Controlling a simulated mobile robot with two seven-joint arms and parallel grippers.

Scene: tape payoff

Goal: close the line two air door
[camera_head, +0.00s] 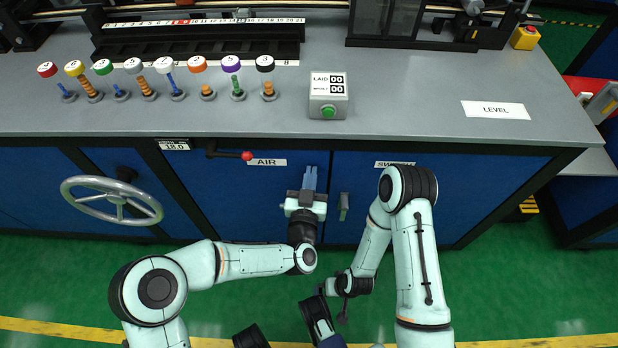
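The blue air door (255,205) is in the cabinet front, under a white AIR label (266,162). It looks about flush with the panels beside it, but I cannot tell whether it is fully closed. My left gripper (309,178) is at the right edge of this door, with its fingers toward the cabinet. Its fingers look close together, and I cannot tell whether they hold anything. Any handle there is hidden behind the gripper. My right gripper (331,304) is low, over the floor and away from the cabinet; its fingers are not clear.
A lever with a red knob (247,156) juts out above the air door. A handwheel (112,201) stands out at the left. A second blue door (450,200) with a small handle (344,206) is to the right. Several coloured knobs (231,65) stand on the grey worktop (420,90).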

